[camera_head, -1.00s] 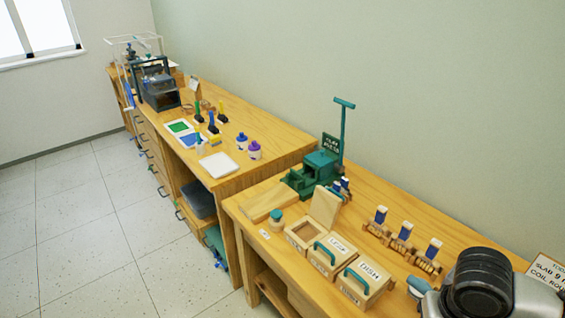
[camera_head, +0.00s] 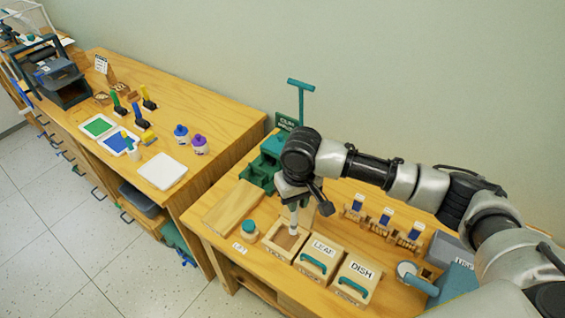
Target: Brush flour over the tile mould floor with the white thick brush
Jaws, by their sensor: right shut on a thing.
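My right gripper (camera_head: 293,203) points down over the front table and is shut on the white brush (camera_head: 293,224). The brush hangs roughly upright, with its lower end at the open tile mould (camera_head: 270,239). I cannot tell whether its tip touches the mould floor. The mould is a square wooden box, and its raised lid is partly hidden behind my gripper. My left gripper is out of view.
Closed LEAF (camera_head: 322,249) and DISH (camera_head: 360,272) moulds with teal handles stand right of the tile mould. A green clay press (camera_head: 262,170) and a wooden board (camera_head: 232,207) lie behind and left. Several small wooden stands with blue-and-white items are at the right.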

